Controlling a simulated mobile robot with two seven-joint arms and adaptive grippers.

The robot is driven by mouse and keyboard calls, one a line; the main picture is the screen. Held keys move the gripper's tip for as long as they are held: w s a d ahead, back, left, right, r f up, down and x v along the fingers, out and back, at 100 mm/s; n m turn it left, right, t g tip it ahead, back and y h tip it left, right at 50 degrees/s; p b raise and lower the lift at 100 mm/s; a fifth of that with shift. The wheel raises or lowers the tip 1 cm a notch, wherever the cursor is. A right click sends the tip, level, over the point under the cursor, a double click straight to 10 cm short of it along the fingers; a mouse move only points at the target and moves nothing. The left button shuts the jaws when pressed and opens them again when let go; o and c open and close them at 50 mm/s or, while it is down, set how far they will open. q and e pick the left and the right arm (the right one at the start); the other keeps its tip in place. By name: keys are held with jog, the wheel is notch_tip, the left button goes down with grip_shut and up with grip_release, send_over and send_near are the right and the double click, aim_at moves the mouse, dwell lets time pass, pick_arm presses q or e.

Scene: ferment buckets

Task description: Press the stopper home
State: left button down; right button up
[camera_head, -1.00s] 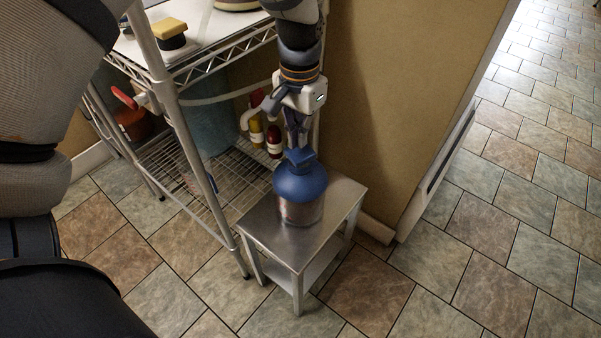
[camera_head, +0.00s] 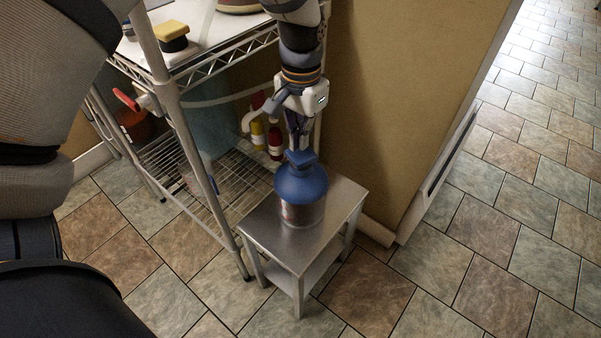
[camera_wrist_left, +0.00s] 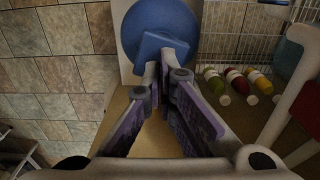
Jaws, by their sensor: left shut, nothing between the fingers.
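A vessel with a rounded blue top (camera_head: 301,184) and a metallic lower body (camera_head: 301,215) stands upright on a small steel stand (camera_head: 270,240). A blue stopper with a squarish head (camera_head: 301,158) sits at its top. It also shows in the left wrist view (camera_wrist_left: 165,44), over the round blue top (camera_wrist_left: 150,17). My left gripper (camera_head: 299,148) points down with its fingertips right at the stopper's head; I cannot tell whether they touch. It is shut with nothing in it, its tips together in the wrist view (camera_wrist_left: 161,78). How deep the stopper sits is hidden.
A wire shelf rack (camera_head: 168,110) stands close on the left, with a yellow bottle (camera_head: 257,133) and a red bottle (camera_head: 275,142) behind the stand. A tan wall (camera_head: 410,90) is close on the right. The tiled floor in front is clear.

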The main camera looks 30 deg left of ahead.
pick_arm(q)
jog(key=shift+f, duration=1)
pick_arm(e)
jog(key=shift+s+f, duration=0.25)
pick_arm(q)
jog(key=shift+s+f, duration=0.1)
jog(key=shift+f, duration=0.05)
pick_arm(e)
jog(key=shift+w+r, duration=0.2)
jog(key=shift+r, duration=0.05)
dwell(0.9)
pick_arm(q)
jog(key=shift+f, duration=0.1)
dwell(0.4)
pick_arm(e)
jog(key=shift+w+r, duration=0.1)
pick_arm(q)
jog(key=shift+r, duration=0.25)
pick_arm(e)
jog(key=shift+w+r, duration=0.15)
